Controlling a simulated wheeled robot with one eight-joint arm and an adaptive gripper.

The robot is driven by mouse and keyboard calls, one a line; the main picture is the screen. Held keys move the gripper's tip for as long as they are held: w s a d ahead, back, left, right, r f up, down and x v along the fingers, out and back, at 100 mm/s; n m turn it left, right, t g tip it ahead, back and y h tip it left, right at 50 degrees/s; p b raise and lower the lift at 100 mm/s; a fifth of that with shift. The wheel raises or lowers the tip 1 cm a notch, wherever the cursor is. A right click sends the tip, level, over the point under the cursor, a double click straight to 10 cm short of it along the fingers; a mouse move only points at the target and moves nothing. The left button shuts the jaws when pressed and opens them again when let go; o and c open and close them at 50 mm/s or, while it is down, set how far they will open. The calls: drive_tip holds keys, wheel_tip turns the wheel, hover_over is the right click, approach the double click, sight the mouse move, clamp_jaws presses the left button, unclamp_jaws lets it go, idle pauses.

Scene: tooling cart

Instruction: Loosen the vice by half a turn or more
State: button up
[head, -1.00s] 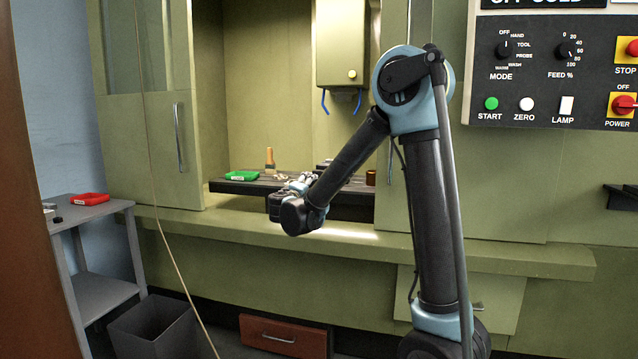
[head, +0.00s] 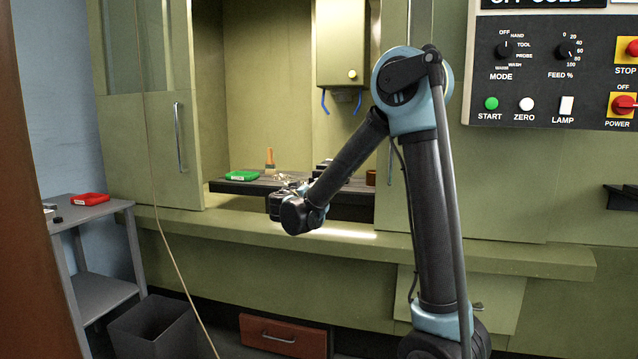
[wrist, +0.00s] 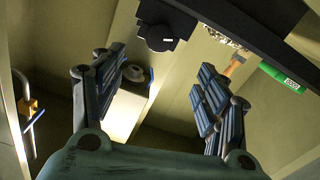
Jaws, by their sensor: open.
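In the wrist view a dark block with a round end (wrist: 158,39), which looks like part of the vice, juts from the dark machine bed (wrist: 262,45). A handle on it cannot be made out. My gripper (wrist: 161,62) is open, its two blue-grey fingers spread wide with nothing between them. The round end lies beyond the fingertips, roughly between them in the picture; contact cannot be confirmed. In the head view my arm reaches into the machine opening and hides most of the gripper and vice. Dark parts (head: 325,164) show behind my forearm.
A brown cylinder (head: 370,177) is at the right. The spindle housing (head: 341,45) hangs above.

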drive_tip(key=w+d, duration=0.3)
drive_tip(key=w, duration=1.2)
drive_tip(key=c, duration=1)
